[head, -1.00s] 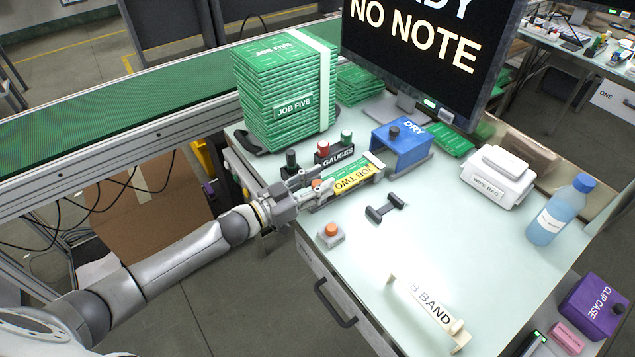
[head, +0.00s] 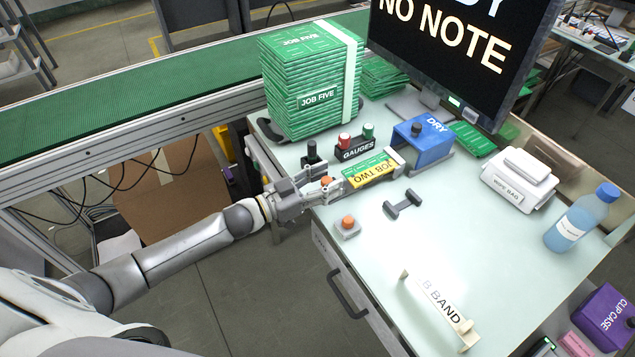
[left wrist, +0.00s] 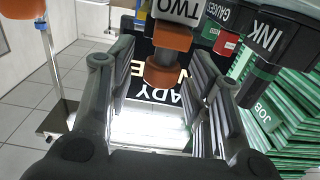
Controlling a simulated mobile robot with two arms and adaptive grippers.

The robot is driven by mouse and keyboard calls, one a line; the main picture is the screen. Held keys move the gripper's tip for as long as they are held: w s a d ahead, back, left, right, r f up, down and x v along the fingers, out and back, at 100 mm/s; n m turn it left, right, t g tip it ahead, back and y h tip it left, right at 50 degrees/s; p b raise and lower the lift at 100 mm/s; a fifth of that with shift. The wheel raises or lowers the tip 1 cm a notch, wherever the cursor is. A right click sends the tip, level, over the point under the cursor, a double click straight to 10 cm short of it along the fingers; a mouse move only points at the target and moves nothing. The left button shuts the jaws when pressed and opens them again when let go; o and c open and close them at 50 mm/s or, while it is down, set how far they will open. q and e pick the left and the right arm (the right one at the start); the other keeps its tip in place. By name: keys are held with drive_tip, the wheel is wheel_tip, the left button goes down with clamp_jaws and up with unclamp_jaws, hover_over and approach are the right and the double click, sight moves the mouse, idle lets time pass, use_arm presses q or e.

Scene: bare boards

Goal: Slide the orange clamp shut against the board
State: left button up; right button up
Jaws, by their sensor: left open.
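The orange clamp (head: 327,181) sits at the near left end of the green board (head: 372,169) with the yellow "JOB TWO" label. In the left wrist view the orange clamp (left wrist: 172,40) shows as an orange block and knob between my fingers. My left gripper (head: 316,186) is open at the clamp, its fingers on either side of it; it also shows in the left wrist view (left wrist: 162,85). I cannot tell whether a finger touches the clamp or whether the clamp meets the board. My right gripper is not in view.
A "GAUGES" block (head: 356,148) and a black-topped stamp (head: 312,157) stand close behind the gripper. A green stack (head: 308,90) rises behind them.

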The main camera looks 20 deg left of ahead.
use_arm(q)
drive_tip(key=v, duration=1.2)
drive_tip(key=shift+a, duration=0.1)
drive_tip(key=s+a+f+n+g+y, duration=0.1)
drive_tip(key=s+a+f+n+y, duration=0.15)
drive_tip(key=f, duration=0.75)
drive_tip(key=s+a+f+n+g+y, duration=0.1)
drive_tip(key=s+a+f+y, duration=0.25)
drive_tip(key=f, duration=0.55)
drive_tip(key=s+a+f+n+g+y, duration=0.1)
drive_tip(key=s+a+f+y, duration=0.15)
drive_tip(key=f, duration=0.75)
drive_tip(key=s+d+f+n+g+y, duration=0.1)
drive_tip(key=s+f+g, duration=0.2)
drive_tip(key=s+f, duration=0.4)
drive_tip(key=s+d+f+g+y, duration=0.2)
drive_tip(key=s+f, duration=0.4)
drive_tip(key=s+d+f+g, duration=0.2)
drive_tip(key=s+d+f, duration=0.1)
drive_tip(key=s, duration=0.6)
drive_tip(key=s+d+f+g, duration=0.3)
drive_tip(key=s+d+f, duration=0.1)
drive_tip(key=s, duration=0.5)
drive_tip(key=shift+d+f, duration=0.15)
drive_tip(key=shift+d, duration=0.45)
